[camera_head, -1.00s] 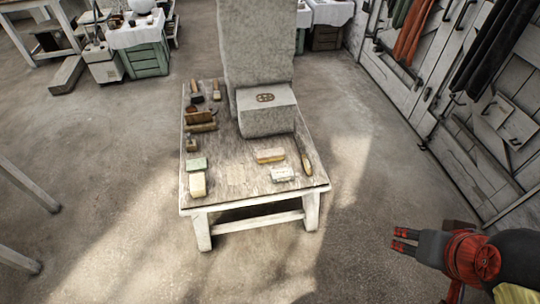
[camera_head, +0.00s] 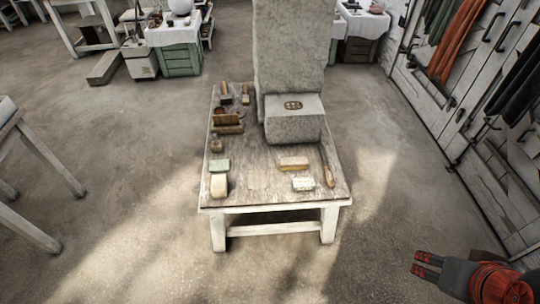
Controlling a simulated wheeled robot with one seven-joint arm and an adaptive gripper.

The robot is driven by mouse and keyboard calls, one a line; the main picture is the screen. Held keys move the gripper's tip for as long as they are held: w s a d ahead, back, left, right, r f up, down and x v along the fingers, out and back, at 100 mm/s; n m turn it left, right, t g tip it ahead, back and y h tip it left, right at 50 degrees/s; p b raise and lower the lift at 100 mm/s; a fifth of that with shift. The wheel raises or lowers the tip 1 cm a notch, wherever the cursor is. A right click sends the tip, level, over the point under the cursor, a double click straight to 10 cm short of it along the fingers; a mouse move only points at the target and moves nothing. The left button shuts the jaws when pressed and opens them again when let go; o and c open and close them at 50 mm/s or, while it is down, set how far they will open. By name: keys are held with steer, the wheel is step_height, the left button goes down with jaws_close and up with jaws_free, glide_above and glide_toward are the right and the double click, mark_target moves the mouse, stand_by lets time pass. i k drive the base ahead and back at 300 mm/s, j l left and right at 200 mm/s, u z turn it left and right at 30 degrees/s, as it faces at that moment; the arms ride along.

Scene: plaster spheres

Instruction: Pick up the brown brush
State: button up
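Several small tools lie on a low wooden table (camera_head: 262,187), too small to make out in detail. A tan-brown block (camera_head: 293,163) that could be a brush lies on the right half, in front of the grey stone block. A long brown-handled tool (camera_head: 327,168) lies by the right edge. Two brown-handled pieces (camera_head: 224,91) (camera_head: 245,93) lie at the back left, with a wider brown piece (camera_head: 228,124) nearer. I cannot tell for certain which is the brown brush. My gripper (camera_head: 424,264) is at the lower right, well away from the table, its fingers apart and empty.
A grey stone block (camera_head: 294,123) and a tall slab (camera_head: 290,50) stand on the table's back part. Another table (camera_head: 10,125) is at the left edge. Doors with hanging cloths (camera_head: 455,45) line the right. Floor (camera_head: 285,275) in front is clear.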

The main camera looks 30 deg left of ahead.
mark_target(295, 163)
steer(key=i+j+u, duration=0.35)
steer(key=i, duration=0.15)
steer(key=i+j+u, duration=0.15)
steer(key=i+u, duration=0.15)
steer(key=i, duration=0.25)
steer(key=i+u, duration=0.35)
steer(key=i, duration=0.2)
steer(key=j, duration=0.05)
